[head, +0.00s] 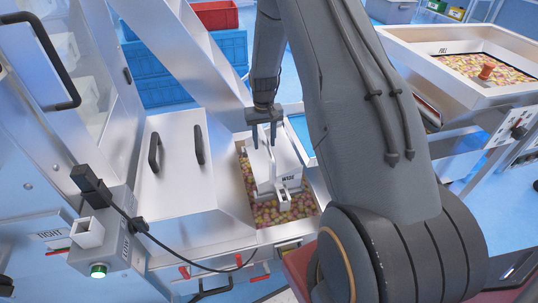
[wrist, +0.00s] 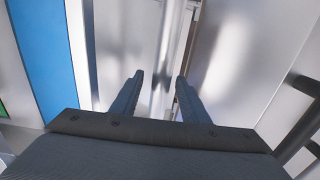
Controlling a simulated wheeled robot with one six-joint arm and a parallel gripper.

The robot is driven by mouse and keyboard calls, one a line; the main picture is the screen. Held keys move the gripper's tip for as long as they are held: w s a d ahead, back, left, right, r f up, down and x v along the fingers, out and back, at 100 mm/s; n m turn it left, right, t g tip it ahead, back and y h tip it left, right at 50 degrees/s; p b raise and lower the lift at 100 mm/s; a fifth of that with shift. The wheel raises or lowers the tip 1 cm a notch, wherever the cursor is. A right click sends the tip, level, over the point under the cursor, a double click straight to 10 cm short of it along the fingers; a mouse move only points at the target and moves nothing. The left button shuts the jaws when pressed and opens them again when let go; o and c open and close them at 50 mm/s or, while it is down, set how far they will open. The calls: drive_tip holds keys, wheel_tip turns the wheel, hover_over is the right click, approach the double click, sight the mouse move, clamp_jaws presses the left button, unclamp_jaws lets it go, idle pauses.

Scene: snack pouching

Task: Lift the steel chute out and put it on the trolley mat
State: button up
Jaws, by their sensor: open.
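The steel chute (head: 283,168), a boxy piece marked "WIDE", stands among colourful sweets in the open well of the machine (head: 235,185). A small raised grip shows at its front. My gripper (head: 264,143) points down just above the chute's back edge, open and with nothing held. In the wrist view my gripper's two fingers (wrist: 160,77) are apart, with a narrow bright metal edge (wrist: 165,50) beyond the gap. I cannot tell whether the fingers touch the chute. I cannot make out the trolley mat for certain; my arm covers much of the right side.
A steel lid with two black handles (head: 177,150) lies left of the well. A control box with a green button (head: 98,270) and a black cable is at front left. A sweet-filled tray marked "FULL" (head: 440,62) stands at right. Blue crates (head: 165,85) are behind.

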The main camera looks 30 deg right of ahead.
drive_tip(key=shift+w+f, duration=0.1)
drive_tip(key=shift+f, duration=1.55)
clamp_jaws()
